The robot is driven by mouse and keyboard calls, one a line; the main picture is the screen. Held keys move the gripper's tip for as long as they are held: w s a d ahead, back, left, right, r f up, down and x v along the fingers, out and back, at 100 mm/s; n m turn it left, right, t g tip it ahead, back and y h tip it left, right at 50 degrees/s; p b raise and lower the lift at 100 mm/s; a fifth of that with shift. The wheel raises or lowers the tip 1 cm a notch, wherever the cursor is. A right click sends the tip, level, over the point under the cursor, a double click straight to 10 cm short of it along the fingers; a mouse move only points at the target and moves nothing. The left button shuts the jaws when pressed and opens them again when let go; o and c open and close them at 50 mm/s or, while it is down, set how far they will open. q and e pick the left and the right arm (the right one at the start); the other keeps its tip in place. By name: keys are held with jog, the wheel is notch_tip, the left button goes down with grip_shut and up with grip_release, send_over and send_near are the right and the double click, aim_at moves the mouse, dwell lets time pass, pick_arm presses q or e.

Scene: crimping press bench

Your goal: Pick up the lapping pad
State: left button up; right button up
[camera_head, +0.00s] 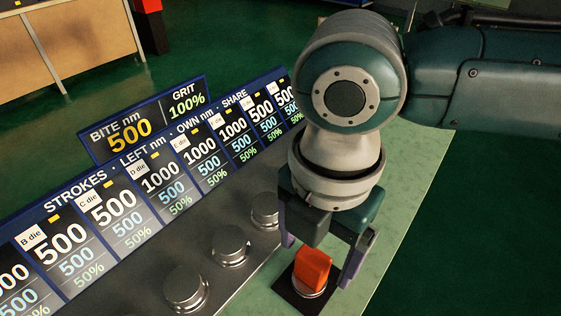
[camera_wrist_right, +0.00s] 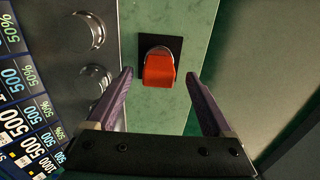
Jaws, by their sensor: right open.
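The lapping pad looks to be the orange-red block (camera_head: 312,268) on a round metal base, standing on a black square plate (camera_head: 291,293) on the green bench top. It also shows in the right wrist view (camera_wrist_right: 159,70), between and just beyond the fingertips. My right gripper (camera_head: 317,262) is open above the block, one finger on either side of it, with gaps on both sides in the right wrist view (camera_wrist_right: 160,77). Whether a finger touches it cannot be seen in the head view. My left gripper is not in view.
Several round metal dies (camera_head: 186,287) stand in a row on the grey strip left of the block. Behind them is a long display board (camera_head: 150,180) with numbers, and a smaller sign (camera_head: 145,122). The bench edge lies to the right, with dark green floor beyond.

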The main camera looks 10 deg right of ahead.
notch_tip(320, 180, down, 2)
jog(key=shift+f, duration=0.1)
jog(key=shift+a, duration=0.1)
grip_shut()
dwell(0.6)
